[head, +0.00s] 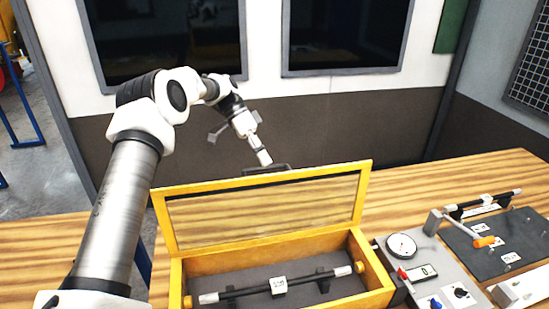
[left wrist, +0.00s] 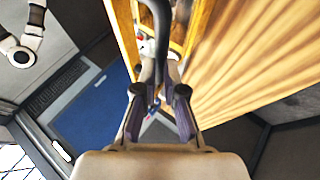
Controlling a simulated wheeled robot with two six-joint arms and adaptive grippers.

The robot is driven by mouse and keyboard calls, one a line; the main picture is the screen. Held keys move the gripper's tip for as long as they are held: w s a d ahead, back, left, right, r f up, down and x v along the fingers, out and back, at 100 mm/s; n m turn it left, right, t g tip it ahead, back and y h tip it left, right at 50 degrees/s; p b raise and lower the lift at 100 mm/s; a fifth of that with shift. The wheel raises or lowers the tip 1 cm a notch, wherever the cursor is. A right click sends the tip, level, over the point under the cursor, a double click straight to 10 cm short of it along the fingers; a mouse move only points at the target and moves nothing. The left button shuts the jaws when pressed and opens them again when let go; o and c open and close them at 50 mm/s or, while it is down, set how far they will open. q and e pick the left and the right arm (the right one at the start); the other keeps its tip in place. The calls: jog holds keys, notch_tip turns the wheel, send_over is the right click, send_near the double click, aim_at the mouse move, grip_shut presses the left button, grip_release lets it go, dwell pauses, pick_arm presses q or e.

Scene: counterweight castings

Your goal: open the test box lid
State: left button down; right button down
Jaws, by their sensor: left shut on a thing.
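The test box (head: 176,284) is a yellow-framed box with a dark lined inside, on the wooden table in the head view. Its lid (head: 310,175), a yellow frame with a clear pane, stands raised along the box's far side, so the inside shows. A dark handle (head: 282,167) sits at the lid's top edge. My left gripper (head: 265,161) is at this handle and shut on it. In the left wrist view, the dark handle (left wrist: 159,35) runs between the fingers of the left gripper (left wrist: 159,85). My right gripper is not in view.
A dark rod (head: 250,290) with silver ends and a white label lies on supports in the box. To the right are a grey gauge panel (head: 385,252) with a dial, a dark plate (head: 520,237) and an orange-handled tool (head: 484,242). Bare table lies behind the lid.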

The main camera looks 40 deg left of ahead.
pick_arm(q)
jog(key=f, duration=0.1)
jog(key=a+f, duration=0.1)
jog(key=f, duration=0.1)
jog(key=shift+w+g, duration=0.15)
jog(key=shift+g, duration=0.15)
jog(key=c, duration=1.2)
grip_release()
jog(key=shift+o, duration=1)
jog(key=shift+w+f, duration=0.2)
jog(key=shift+w, duration=0.15)
jog(key=shift+o, duration=0.4)
jog(key=shift+w+f, duration=0.1)
jog(key=shift+w, duration=0.1)
jog(key=shift+w+a, duration=0.2)
jog(key=shift+w, duration=0.05)
jog(key=shift+c, duration=1.3)
notch_tip(320, 180, up, 10)
